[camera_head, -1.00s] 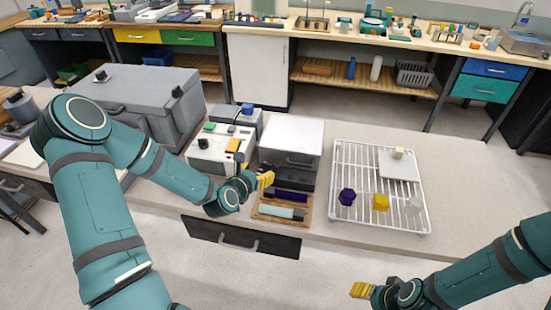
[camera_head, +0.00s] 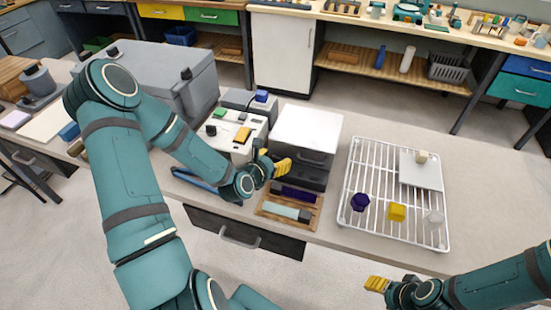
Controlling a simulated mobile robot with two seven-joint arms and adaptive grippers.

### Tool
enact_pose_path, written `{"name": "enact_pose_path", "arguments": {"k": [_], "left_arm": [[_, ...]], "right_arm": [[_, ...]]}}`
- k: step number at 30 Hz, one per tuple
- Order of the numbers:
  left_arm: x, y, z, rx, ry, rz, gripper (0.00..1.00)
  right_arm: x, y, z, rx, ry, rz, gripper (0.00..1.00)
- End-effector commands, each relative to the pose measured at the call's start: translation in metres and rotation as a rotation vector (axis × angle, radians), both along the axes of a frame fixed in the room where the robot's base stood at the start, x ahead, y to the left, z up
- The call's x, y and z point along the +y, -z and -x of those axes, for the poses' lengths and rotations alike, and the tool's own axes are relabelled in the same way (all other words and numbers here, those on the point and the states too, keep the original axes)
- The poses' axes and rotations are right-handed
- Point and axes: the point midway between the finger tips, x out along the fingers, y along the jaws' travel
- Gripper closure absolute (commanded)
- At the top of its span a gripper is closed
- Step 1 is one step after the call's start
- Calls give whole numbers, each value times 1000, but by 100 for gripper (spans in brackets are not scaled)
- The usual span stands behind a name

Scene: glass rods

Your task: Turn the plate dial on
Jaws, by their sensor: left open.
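A white device (camera_head: 240,147) stands on the counter left of the middle. It carries a black knob (camera_head: 211,130), a green piece and a yellow piece on top. A grey unit with a blue knob (camera_head: 261,96) stands behind it. I cannot tell which knob is the plate dial. My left gripper (camera_head: 272,162) is open, with no object seen in it. It is in front of the white device and beside the white-topped box (camera_head: 306,135); contact cannot be made out. My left arm hides part of the device's front. My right gripper (camera_head: 377,284) is off the counter's front edge; its opening is unclear.
A wooden tray (camera_head: 262,209) with a dark and a pale bar lies just in front of the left gripper. A white wire rack (camera_head: 345,212) to the right holds a purple piece, a yellow cube and a clear piece. A large grey case (camera_head: 150,75) stands behind my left arm.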

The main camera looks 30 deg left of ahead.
Motion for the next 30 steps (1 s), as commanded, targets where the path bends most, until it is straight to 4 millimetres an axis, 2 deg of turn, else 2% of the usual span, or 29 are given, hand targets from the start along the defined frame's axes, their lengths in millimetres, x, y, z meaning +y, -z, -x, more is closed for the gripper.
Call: {"name": "enact_pose_path", "arguments": {"k": [1,4,19,30], "left_arm": [[0,0,0,0,0,0,64],[0,0,0,0,0,0,99],[1,-1,-2,-5,13,1,100],[3,-4,-4,-9,214,3,100]], "right_arm": [[0,0,0,0,0,0,41],[0,0,0,0,0,0,41],[0,-1,0,-1,0,0,41],[-1,-19,-4,-9,7,1,41]]}}
